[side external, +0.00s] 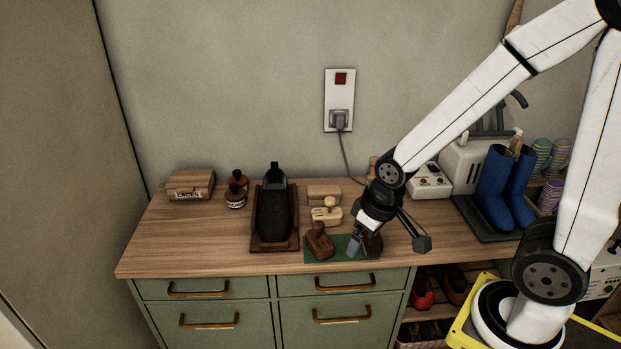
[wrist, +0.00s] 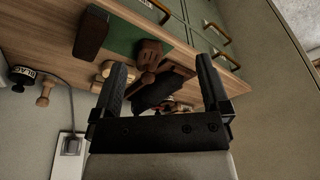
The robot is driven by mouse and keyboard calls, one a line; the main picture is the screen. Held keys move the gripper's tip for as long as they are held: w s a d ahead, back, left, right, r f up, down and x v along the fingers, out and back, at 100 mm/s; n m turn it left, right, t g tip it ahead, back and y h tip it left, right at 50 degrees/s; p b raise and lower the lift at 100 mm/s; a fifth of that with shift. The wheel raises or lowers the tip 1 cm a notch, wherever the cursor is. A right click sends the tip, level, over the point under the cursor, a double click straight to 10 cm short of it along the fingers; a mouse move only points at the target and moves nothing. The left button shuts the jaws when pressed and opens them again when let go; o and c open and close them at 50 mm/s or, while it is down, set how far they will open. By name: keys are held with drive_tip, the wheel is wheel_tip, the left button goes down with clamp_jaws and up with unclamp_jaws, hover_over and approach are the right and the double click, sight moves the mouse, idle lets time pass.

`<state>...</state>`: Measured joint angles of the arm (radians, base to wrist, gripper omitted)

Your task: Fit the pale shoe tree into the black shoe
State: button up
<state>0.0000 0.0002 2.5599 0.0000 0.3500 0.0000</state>
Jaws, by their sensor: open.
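The black shoe (side external: 273,212) stands on a brown wooden tray (side external: 257,240) on the bench, left of the green mat. In the wrist view the shoe (wrist: 155,92) shows between my fingers, farther off. The pale shoe tree (side external: 327,214), with a round knob, lies right of the shoe, behind the mat; it also shows left of my fingers in the wrist view (wrist: 106,70), partly covered. A brown shoe tree (side external: 319,243) sits at the mat's left end. My gripper (side external: 356,246) is open and empty, over the mat's right part, right of the pale shoe tree.
A dark brown block (side external: 374,246) is on the green mat (side external: 343,256) beside my gripper. A wooden brush (side external: 323,192) lies behind the pale shoe tree. Jars (side external: 236,194) and a wooden box (side external: 190,184) are at left; blue boots (side external: 493,195) at right. The bench's front left is clear.

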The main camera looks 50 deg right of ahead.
idle(0.3)
drive_tip(key=shift+c, duration=0.8)
drive_tip(key=shift+w, duration=0.1)
drive_tip(key=n+g, duration=0.3)
drive_tip(key=n, duration=1.6)
hover_over(329, 199)
drive_tip(key=shift+f, duration=4.25)
